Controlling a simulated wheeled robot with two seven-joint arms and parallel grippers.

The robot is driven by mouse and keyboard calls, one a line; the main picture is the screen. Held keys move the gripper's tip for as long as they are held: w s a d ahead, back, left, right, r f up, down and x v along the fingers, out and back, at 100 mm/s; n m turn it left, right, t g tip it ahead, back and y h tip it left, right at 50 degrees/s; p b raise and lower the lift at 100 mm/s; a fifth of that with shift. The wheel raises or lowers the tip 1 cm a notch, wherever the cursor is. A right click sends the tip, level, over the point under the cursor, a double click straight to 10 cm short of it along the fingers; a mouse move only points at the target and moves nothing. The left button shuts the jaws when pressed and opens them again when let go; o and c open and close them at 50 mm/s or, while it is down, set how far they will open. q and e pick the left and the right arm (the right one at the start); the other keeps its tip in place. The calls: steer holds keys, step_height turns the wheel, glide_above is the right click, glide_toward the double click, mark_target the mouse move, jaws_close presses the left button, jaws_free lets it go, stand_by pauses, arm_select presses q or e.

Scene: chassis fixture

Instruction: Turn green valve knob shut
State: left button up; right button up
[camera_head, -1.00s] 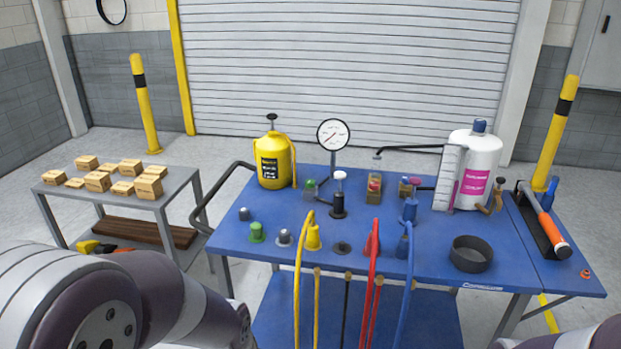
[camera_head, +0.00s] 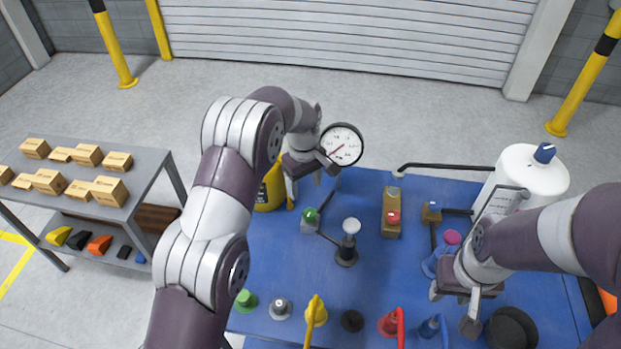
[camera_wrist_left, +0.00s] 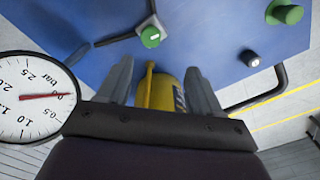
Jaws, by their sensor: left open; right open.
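The green valve knob (camera_head: 310,215) sits on a small grey valve block on the blue bench, in front of the gauge. In the left wrist view the knob (camera_wrist_left: 150,37) lies beyond the fingertips, with its top face visible. My left gripper (camera_head: 311,184) is above and behind the knob, apart from it. It is open, and the left wrist view shows its two fingers (camera_wrist_left: 158,68) spread with nothing gripped. My right gripper (camera_head: 453,308) is open and empty over the right part of the bench, beside a blue fitting with a magenta top.
A pressure gauge (camera_head: 342,145) stands beside my left gripper. A yellow tank (camera_head: 272,190) is partly hidden behind my left arm. A white-topped valve (camera_head: 350,238), a red-knobbed valve (camera_head: 392,217) and a white tank (camera_head: 528,172) stand to the right. A green fitting (camera_head: 245,300) is near the front edge.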

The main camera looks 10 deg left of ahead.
arm_select(q)
steer(key=w+n, duration=0.1)
steer(key=w, duration=0.1)
glide_above(311, 212)
steer(key=shift+n, duration=0.3)
steer(key=f, duration=0.3)
steer(key=s+f, duration=0.1)
steer(key=f, duration=0.3)
steer(key=f+p, duration=0.1)
steer(key=f, duration=0.1)
steer(key=f+p, duration=0.1)
steer(key=f, duration=0.2)
steer(key=shift+w, duration=0.4)
steer(key=shift+s+f, duration=0.15)
steer(key=shift+s, duration=0.05)
arm_select(e)
steer(key=r, duration=0.2)
steer(key=s+r, duration=0.1)
steer(key=r, duration=0.1)
steer(key=shift+s+d, duration=0.1)
steer(key=shift+s, duration=0.1)
arm_select(q)
steer(key=shift+w+f, duration=0.1)
steer(key=shift+w, duration=0.05)
arm_select(e)
steer(key=shift+w, duration=0.1)
arm_select(q)
steer(key=c, duration=1.1)
steer(key=shift+o, duration=0.2)
